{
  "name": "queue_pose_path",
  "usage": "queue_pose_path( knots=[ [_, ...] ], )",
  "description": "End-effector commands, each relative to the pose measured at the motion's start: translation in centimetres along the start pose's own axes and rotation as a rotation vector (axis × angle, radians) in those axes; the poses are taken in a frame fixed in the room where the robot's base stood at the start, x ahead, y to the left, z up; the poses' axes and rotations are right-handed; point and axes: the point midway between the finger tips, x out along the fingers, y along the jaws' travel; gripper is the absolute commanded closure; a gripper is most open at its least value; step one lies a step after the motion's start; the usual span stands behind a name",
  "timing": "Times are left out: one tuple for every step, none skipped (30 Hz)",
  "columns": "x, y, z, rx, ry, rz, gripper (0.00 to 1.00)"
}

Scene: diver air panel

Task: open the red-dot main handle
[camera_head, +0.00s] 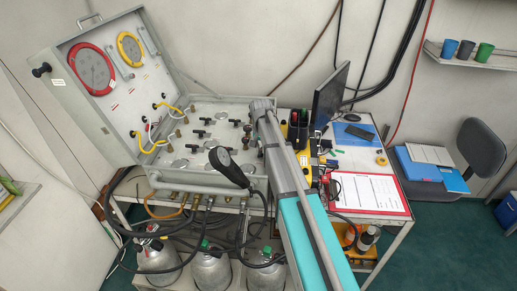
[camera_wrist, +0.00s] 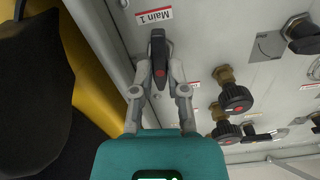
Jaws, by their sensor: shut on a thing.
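The main handle (camera_wrist: 158,47) is a black lever with a red dot, on the grey panel face (camera_wrist: 205,45) beside an upside-down "Main 1" label (camera_wrist: 154,16). In the wrist view its long side runs up and down the picture. My gripper (camera_wrist: 160,76) has one grey finger on each side of the handle's lower end, shut on it. In the head view the air panel (camera_head: 205,108) is an open case on a bench. My arm covers its right part, and the handle and fingers are hidden there.
Black round knobs with red dots (camera_wrist: 235,97) sit right of the handle. A yellow object (camera_wrist: 88,70) and a dark shape (camera_wrist: 35,95) lie left of the panel edge.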

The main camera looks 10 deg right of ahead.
Motion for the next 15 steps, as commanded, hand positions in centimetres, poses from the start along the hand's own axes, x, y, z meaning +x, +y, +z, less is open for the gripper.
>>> queue_pose_path(
  knots=[
    [-0.01,-0.12,-0.48,-0.024,0.009,-0.003,1.0],
    [-0.01,-0.12,-0.48,-0.037,0.009,-0.003,1.0],
    [-0.01,-0.12,-0.48,-0.055,0.009,-0.003,1.0],
    [-0.01,-0.12,-0.48,-0.065,0.009,-0.003,1.0],
    [-0.01,-0.12,-0.48,-0.075,0.009,-0.003,1.0],
    [-0.01,-0.11,-0.47,-0.087,0.009,-0.003,1.0],
    [-0.01,-0.12,-0.47,-0.093,0.009,-0.003,1.0],
    [-0.01,-0.11,-0.47,-0.098,0.009,-0.003,1.0],
    [-0.01,-0.11,-0.47,-0.105,0.009,-0.003,1.0],
    [-0.01,-0.12,-0.47,-0.108,0.009,-0.003,1.0],
    [-0.01,-0.11,-0.47,-0.111,0.009,-0.003,1.0],
    [-0.01,-0.11,-0.47,-0.113,0.009,-0.003,1.0],
    [0.0,-0.11,-0.47,-0.114,0.009,-0.003,1.0],
    [0.0,-0.12,-0.47,-0.114,0.009,-0.003,1.0],
    [0.0,-0.12,-0.47,-0.114,0.009,-0.003,1.0]
  ],
)
